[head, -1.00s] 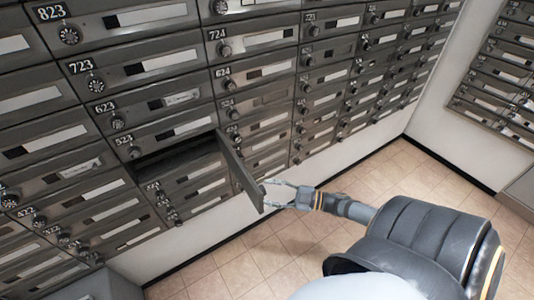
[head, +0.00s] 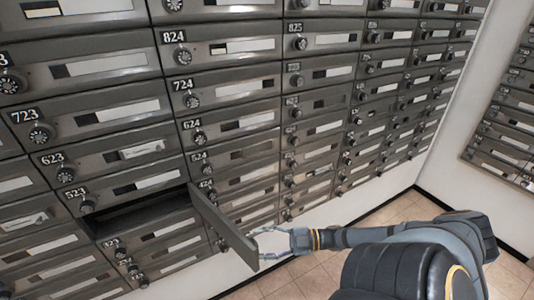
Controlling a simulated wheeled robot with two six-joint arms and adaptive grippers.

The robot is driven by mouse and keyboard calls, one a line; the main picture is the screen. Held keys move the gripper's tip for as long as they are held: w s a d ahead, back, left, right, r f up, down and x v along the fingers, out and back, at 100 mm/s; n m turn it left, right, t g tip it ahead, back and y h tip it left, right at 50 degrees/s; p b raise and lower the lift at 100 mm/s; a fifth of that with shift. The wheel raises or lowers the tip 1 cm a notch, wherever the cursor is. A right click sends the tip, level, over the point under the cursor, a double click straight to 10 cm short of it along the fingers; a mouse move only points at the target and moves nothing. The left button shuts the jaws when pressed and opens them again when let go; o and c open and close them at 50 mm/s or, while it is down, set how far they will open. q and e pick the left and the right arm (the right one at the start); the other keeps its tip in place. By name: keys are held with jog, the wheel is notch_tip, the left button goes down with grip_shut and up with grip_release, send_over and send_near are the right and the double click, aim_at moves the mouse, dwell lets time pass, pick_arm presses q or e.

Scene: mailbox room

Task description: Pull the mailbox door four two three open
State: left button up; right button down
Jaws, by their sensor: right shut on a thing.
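Mailbox door 423 (head: 224,228) stands swung out from the grey mailbox wall, hinged on its right side. Its own number is hidden. Its dark open compartment (head: 140,211) shows below door 523 (head: 132,190) and above a door that appears to be 323 (head: 155,232). My right gripper (head: 264,238) is at the free end of the open door, on its right side, with its thin fingers shut on it. Whether they hold the knob or the edge is too small to tell. My left gripper is not in view.
Closed mailbox doors with dial knobs fill the wall around, such as 623 (head: 105,158) and 724 (head: 225,93). Another mailbox bank (head: 510,110) hangs on the right wall. Tiled floor (head: 400,212) shows clear at the lower right.

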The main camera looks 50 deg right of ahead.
jog(key=shift+w+r, duration=0.4)
jog(key=shift+w, duration=0.1)
jog(key=c, duration=0.8)
grip_release()
jog(key=shift+o, duration=0.6)
jog(key=shift+w+f, duration=0.35)
jog(key=shift+w, duration=0.5)
jog(key=shift+s, duration=0.25)
jog(key=shift+r, duration=0.1)
